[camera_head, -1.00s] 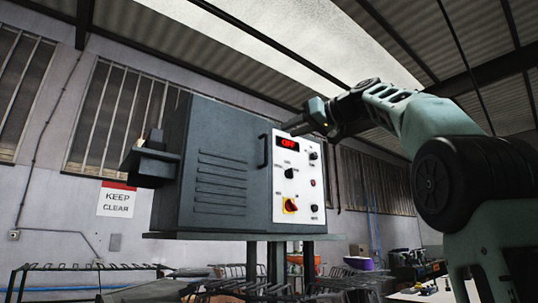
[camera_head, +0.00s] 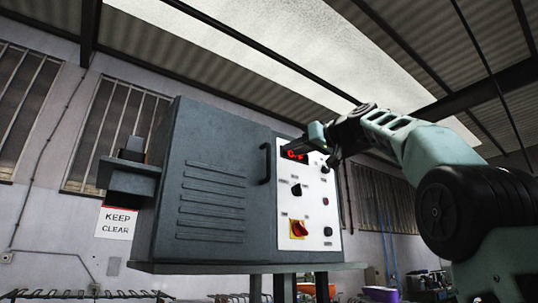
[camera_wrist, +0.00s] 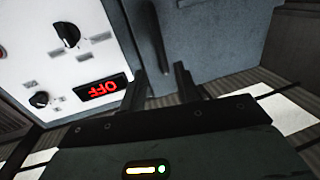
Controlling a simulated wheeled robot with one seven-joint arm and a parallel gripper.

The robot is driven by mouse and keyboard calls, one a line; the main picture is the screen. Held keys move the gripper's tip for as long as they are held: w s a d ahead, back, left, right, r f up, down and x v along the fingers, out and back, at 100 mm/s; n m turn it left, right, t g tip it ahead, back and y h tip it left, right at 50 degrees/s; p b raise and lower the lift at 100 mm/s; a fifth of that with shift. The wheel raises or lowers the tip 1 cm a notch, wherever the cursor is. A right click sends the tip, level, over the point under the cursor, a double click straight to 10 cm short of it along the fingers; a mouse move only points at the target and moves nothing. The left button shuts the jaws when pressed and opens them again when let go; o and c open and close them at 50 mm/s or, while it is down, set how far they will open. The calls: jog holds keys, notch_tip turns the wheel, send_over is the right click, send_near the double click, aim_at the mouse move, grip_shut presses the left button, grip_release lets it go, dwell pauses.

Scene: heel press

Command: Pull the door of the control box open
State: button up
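The grey control box (camera_head: 165,190) fills the middle of the head view. Its louvred front door (camera_head: 212,200) looks shut. A black vertical bar handle (camera_head: 266,163) sits near the door's right edge, beside the white panel (camera_head: 318,215). My gripper (camera_head: 287,147) is in front of the panel's top left, right of and slightly above the handle, partly covering the red display. In the wrist view my gripper (camera_wrist: 162,85) has its two dark fingers apart with nothing between them. The handle (camera_wrist: 156,40) shows beyond the fingertips, seemingly apart from them.
The panel carries a red OFF display (camera_wrist: 103,89), black knobs (camera_wrist: 67,33) and a red-and-yellow switch (camera_head: 298,229). A dark bracket (camera_head: 131,175) juts from the box's left side. A ledge (camera_head: 240,268) runs under the box. A KEEP CLEAR sign (camera_head: 117,222) hangs on the wall behind.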

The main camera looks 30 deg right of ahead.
aim_at(270, 158)
jog(key=shift+p+x, duration=2.5)
jog(key=shift+x, duration=2.95)
grip_shut()
